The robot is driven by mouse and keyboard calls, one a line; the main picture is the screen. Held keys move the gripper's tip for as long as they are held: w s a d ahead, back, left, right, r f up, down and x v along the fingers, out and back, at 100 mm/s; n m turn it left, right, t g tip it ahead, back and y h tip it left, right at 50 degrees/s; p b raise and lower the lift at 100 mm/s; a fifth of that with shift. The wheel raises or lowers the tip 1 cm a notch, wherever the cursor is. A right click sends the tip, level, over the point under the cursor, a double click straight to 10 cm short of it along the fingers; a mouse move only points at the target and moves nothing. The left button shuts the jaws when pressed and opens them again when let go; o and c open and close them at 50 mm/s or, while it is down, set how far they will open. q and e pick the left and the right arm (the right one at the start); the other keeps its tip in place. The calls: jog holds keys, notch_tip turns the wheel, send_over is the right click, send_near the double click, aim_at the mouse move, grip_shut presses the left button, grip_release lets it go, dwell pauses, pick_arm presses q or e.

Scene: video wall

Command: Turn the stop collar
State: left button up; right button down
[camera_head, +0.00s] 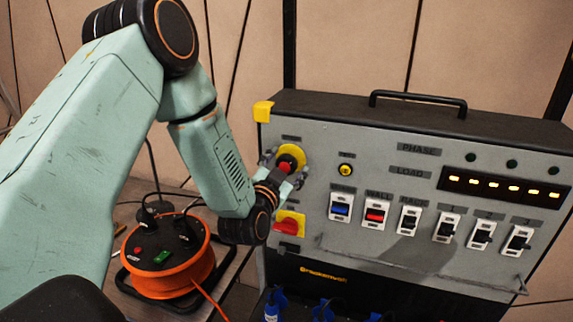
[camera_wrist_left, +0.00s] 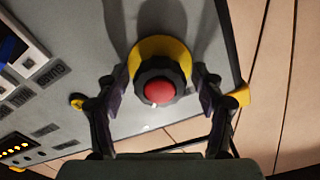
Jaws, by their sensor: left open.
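The stop collar (camera_wrist_left: 178,68) is a black ribbed ring around a red button (camera_wrist_left: 159,91), on a yellow round plate (camera_wrist_left: 152,46). In the head view the yellow plate (camera_head: 292,152) is at the upper left of the grey panel, and my gripper partly hides the collar. My left gripper (camera_head: 283,171) is in front of it. In the left wrist view its two fingers are open, one on each side of the collar, with gaps showing between them and it. My right gripper is in neither view.
A red rotary switch (camera_head: 287,226) on a yellow plate is just below the gripper. Several rocker switches (camera_head: 375,213) and a lit amber display (camera_head: 500,187) are to the right. An orange cable reel (camera_head: 170,265) stands at lower left.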

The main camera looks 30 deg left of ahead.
pick_arm(q)
jog(key=v, duration=1.2)
jog(key=shift+s, duration=0.1)
jog(key=shift+f, duration=0.1)
jog(key=s+d+f+n+g+h+b, duration=0.1)
jog(key=s+d+f+g+b, duration=0.15)
jog(key=f, duration=0.55)
jog(key=s+d+f+n+g+h+b, duration=0.1)
jog(key=s+d+f+n+g+h, duration=0.15)
jog(key=f, duration=0.45)
jog(key=s+d+f+g+h+b, duration=0.1)
jog(key=s+f+g+b, duration=0.15)
jog(key=f, duration=0.55)
jog(key=s+d+f+g+b, duration=0.2)
jog(key=s+f+g+b, duration=0.3)
jog(key=s+f, duration=0.5)
jog(key=s+d+f+g+b, duration=0.2)
jog(key=s+f+g+b, duration=0.3)
jog(key=f, duration=1.2)
jog(key=s+b, duration=0.4)
jog(key=s, duration=0.1)
jog(key=shift+s, duration=0.4)
